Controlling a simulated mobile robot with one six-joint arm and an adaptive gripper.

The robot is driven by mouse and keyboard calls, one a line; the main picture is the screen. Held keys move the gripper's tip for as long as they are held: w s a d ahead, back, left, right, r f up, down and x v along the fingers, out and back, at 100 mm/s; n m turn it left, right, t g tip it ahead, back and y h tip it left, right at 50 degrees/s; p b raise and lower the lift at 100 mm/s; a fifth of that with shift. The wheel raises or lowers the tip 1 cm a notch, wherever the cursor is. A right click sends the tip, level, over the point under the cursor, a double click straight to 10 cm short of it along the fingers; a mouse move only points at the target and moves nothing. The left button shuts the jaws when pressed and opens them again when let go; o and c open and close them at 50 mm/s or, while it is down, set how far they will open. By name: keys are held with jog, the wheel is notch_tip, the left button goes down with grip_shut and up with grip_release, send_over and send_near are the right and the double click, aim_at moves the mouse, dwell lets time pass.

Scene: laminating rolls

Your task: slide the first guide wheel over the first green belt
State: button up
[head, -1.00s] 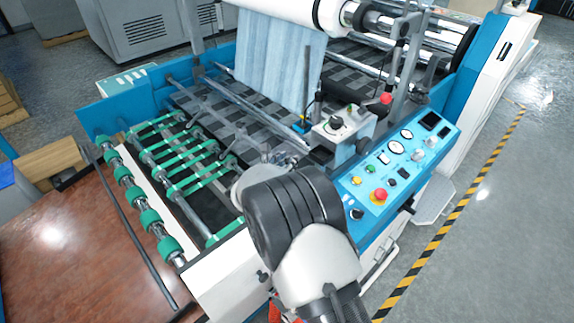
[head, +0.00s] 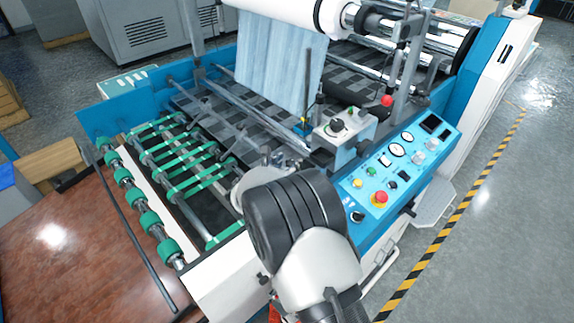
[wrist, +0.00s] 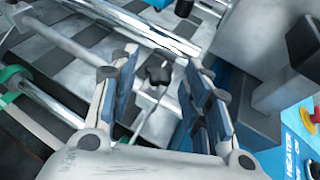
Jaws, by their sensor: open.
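My gripper (wrist: 160,60) is open in the wrist view, its two padded fingers spread on either side of a black star knob (wrist: 158,76). The knob appears to belong to a guide wheel's holder; the wheel itself cannot be made out there. No finger clearly touches the knob. In the head view my gripper (head: 281,161) is above the machine's right side, mostly hidden by my arm. Several green belts (head: 185,165) run across the rollers left of it, the nearest (head: 226,236) partly hidden. A green belt (wrist: 12,76) also shows at the wrist view's left edge.
Steel crossbars (wrist: 70,100) run close beside my fingers. A grey control box (head: 345,128) and the blue button panel (head: 400,160) stand right of my gripper. A blue-white film web (head: 280,60) hangs behind. The brown table (head: 60,240) at left is mostly bare.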

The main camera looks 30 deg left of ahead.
jog(key=v, duration=1.2)
jog(key=shift+w+d, duration=0.1)
